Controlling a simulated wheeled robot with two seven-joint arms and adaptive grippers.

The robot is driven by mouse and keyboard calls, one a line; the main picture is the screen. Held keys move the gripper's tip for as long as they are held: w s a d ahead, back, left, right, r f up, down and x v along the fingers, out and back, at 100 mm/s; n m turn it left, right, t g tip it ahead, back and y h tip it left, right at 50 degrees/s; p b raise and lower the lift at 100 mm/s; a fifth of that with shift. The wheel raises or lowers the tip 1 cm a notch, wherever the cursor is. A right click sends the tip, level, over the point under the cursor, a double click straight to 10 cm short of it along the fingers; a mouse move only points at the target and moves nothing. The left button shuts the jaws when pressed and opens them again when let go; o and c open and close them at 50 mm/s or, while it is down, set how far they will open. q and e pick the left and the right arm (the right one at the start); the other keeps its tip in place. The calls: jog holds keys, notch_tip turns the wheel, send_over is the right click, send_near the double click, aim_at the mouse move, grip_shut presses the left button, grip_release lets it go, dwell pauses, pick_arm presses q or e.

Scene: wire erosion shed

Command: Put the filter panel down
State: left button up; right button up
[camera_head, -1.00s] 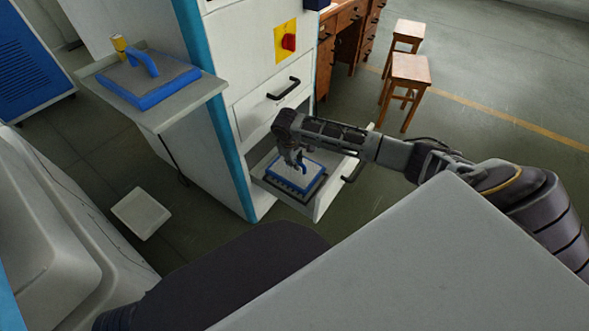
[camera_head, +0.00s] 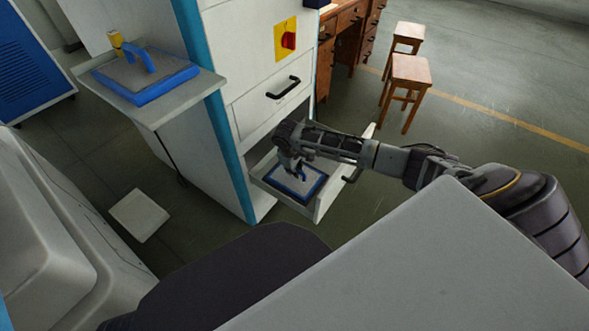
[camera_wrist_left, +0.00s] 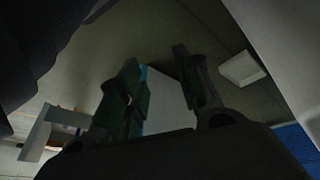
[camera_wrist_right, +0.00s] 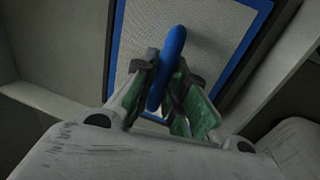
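A filter panel (camera_head: 311,182), pale mesh with a blue frame and blue handle, lies flat inside the open lower drawer (camera_head: 322,208), apparently down in a dark surround. My right gripper (camera_head: 299,173) is over it. In the right wrist view, the fingers (camera_wrist_right: 165,98) stand closely on either side of the blue handle (camera_wrist_right: 172,58) and appear shut on it. Whether the panel's underside rests fully is hidden. My left gripper (camera_wrist_left: 160,82) is open and empty in the left wrist view; it is out of the head view.
A second blue-framed panel (camera_head: 146,78) lies on a side shelf (camera_head: 190,99) at left, with a yellow-topped item behind it. A shut drawer with a black handle (camera_head: 283,88) is above the open one. Wooden stools (camera_head: 410,70) stand on open floor at right.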

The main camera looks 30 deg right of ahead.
aim_at(291, 179)
jog(key=o, duration=0.4)
jog(key=shift+c, duration=0.2)
jog(key=shift+r, duration=0.1)
